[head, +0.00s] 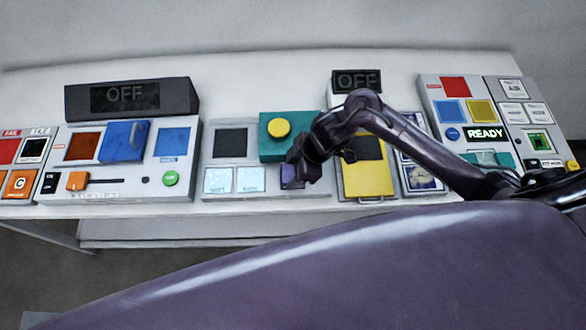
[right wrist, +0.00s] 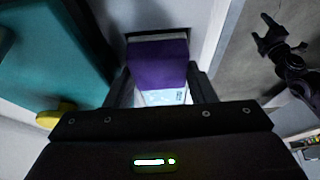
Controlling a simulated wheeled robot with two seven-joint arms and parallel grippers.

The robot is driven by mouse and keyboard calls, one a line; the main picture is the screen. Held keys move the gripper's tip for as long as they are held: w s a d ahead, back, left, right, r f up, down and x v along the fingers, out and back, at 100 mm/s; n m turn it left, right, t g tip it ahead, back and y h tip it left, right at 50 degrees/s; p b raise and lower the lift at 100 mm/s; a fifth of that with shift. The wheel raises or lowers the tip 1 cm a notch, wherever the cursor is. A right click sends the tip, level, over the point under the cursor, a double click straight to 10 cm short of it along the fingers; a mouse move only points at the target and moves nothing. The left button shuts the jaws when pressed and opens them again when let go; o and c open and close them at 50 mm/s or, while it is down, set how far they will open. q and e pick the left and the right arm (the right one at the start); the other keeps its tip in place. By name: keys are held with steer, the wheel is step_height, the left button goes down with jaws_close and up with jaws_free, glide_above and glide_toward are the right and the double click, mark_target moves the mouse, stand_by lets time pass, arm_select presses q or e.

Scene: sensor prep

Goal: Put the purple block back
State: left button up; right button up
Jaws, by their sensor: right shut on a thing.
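The purple block (right wrist: 158,63) is between the two fingers of my right gripper (right wrist: 160,85) in the right wrist view. In the head view the block (head: 292,176) shows as a small purple patch beside the right gripper (head: 303,172), over the middle panel. The gripper is shut on the block. Its lower end is hard to make out, so I cannot tell whether it touches the panel. A dark gripper, likely my left gripper (right wrist: 270,42), shows small at the upper right of the right wrist view; its jaws are unclear.
A teal box with a yellow button (head: 279,128) stands just behind the block. Two pale blue lit squares (head: 234,180) lie to its left. A yellow panel with a handle (head: 368,182) is to the right. A blue block (head: 124,141) stands on the left panel.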

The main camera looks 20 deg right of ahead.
steer(key=shift+f, duration=0.2)
steer(key=o, duration=1.4)
steer(key=shift+c, duration=0.2)
steer(key=shift+r, duration=0.1)
steer(key=shift+w+d+r, duration=0.1)
steer(key=shift+w+r, duration=0.05)
step_height(320, 180, up, 3)
steer(key=p, duration=0.3)
steer(key=shift+w+r, duration=0.15)
steer(key=r+p, duration=0.1)
steer(key=p, duration=0.1)
steer(key=r+p, duration=0.1)
steer(key=r, duration=0.1)
steer(key=r+p, duration=0.1)
steer(key=p, duration=0.1)
steer(key=shift+s+r+p, duration=0.2)
steer(key=shift+s+p, duration=0.1)
steer(key=shift+p, duration=0.05)
steer(key=shift+f, duration=0.1)
